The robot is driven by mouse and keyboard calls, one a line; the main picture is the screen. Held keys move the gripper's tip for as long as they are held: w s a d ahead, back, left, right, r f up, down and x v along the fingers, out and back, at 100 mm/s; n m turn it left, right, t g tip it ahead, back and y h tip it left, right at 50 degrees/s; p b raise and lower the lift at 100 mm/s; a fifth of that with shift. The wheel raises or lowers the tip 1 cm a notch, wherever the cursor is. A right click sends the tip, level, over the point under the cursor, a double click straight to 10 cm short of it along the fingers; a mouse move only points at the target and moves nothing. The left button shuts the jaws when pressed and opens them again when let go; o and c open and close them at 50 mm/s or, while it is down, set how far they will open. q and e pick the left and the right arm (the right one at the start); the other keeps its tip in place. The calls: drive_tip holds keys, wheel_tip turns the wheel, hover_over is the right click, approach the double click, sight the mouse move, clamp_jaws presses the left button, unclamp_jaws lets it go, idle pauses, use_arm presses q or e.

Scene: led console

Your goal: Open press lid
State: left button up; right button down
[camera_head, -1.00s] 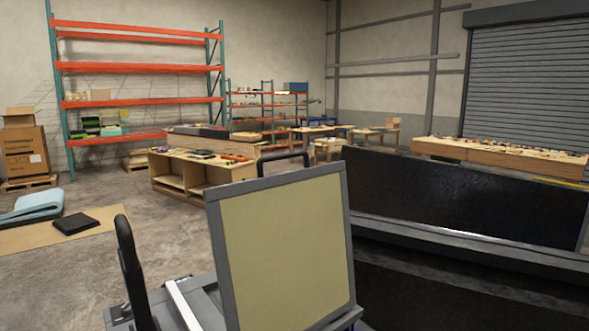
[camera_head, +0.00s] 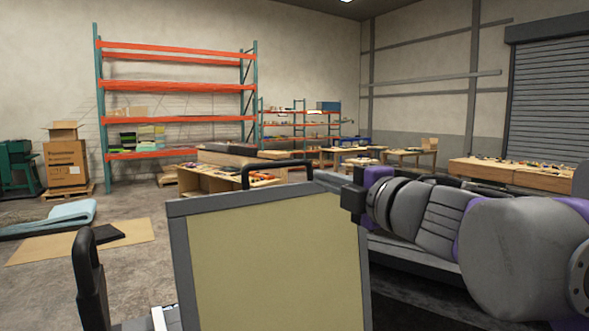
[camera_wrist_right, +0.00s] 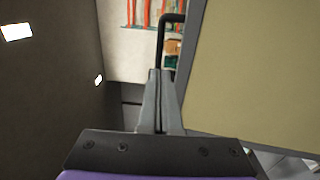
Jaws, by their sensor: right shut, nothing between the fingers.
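A khaki panel in a grey frame (camera_head: 275,255), seemingly the press lid, stands upright at the front middle of the head view. It also shows on the right of the right wrist view (camera_wrist_right: 260,65). My right gripper (camera_head: 328,180) is at the panel's upper right edge. In the wrist view its fingers (camera_wrist_right: 158,78) are shut and empty, close beside the frame; contact cannot be told. My left gripper is not in view.
A black handle (camera_head: 90,275) stands left of the panel, and another black handle (camera_head: 247,172) shows behind its top. Shelves (camera_head: 175,85) and a wooden bench (camera_head: 205,180) stand farther back.

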sight(287, 166)
drive_tip(key=p+x, duration=0.1)
drive_tip(key=x, duration=0.9)
drive_tip(key=shift+w+p, duration=0.25)
drive_tip(key=shift+p, duration=0.15)
